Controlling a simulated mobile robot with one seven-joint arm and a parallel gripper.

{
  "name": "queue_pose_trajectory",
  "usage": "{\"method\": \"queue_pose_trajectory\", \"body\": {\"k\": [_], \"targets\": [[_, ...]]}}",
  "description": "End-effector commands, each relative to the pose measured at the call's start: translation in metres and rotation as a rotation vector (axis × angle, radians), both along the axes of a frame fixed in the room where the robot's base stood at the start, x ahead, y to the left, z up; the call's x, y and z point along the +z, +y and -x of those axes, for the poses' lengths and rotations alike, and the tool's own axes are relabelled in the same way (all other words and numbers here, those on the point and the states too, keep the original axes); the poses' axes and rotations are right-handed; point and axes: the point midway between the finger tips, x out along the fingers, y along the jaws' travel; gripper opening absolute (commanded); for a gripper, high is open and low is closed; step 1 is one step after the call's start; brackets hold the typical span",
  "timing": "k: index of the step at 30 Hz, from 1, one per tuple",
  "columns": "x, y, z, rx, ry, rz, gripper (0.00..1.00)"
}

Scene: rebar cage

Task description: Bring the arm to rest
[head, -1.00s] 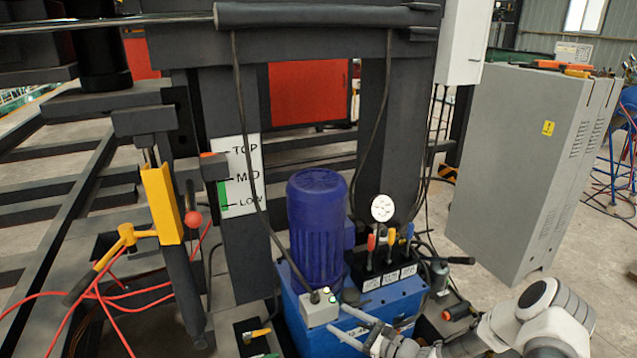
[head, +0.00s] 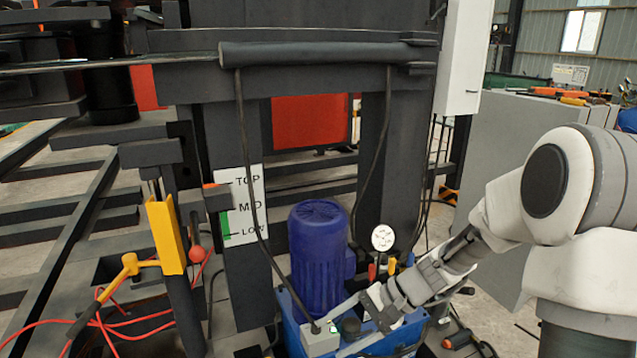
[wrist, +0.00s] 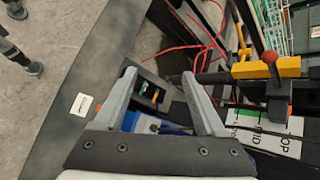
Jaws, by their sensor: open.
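My gripper (head: 334,334) is at the lower middle of the head view, in front of the blue hydraulic unit (head: 290,330) and beside its grey switch box (head: 320,338). In the wrist view my gripper (wrist: 158,75) has its two fingers spread with nothing held between them. A small dark box with a yellow-handled switch (wrist: 150,92) shows beyond the gap. I cannot tell whether a finger touches the unit. My white arm reaches in from the right and hides much of the valve levers (head: 391,265).
A blue motor (head: 318,255) and a round gauge (head: 382,238) stand close to my gripper. A yellow bracket (head: 166,236) with a red-knobbed lever (head: 197,254) and red hoses (head: 40,325) is at left. A grey cabinet (head: 500,150) stands behind my arm.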

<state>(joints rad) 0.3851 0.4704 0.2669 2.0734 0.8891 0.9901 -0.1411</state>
Motion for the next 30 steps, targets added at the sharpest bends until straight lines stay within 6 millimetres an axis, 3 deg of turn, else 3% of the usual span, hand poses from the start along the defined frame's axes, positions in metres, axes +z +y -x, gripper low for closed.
{"method": "queue_pose_trajectory", "body": {"k": [1,12,30], "targets": [[0.015,-0.002,0.007,0.03,-0.031,0.045,0.73],[0.088,-0.024,0.063,0.218,-0.227,0.358,0.73],[0.189,-0.078,0.15,0.382,-0.585,0.803,0.73]]}}
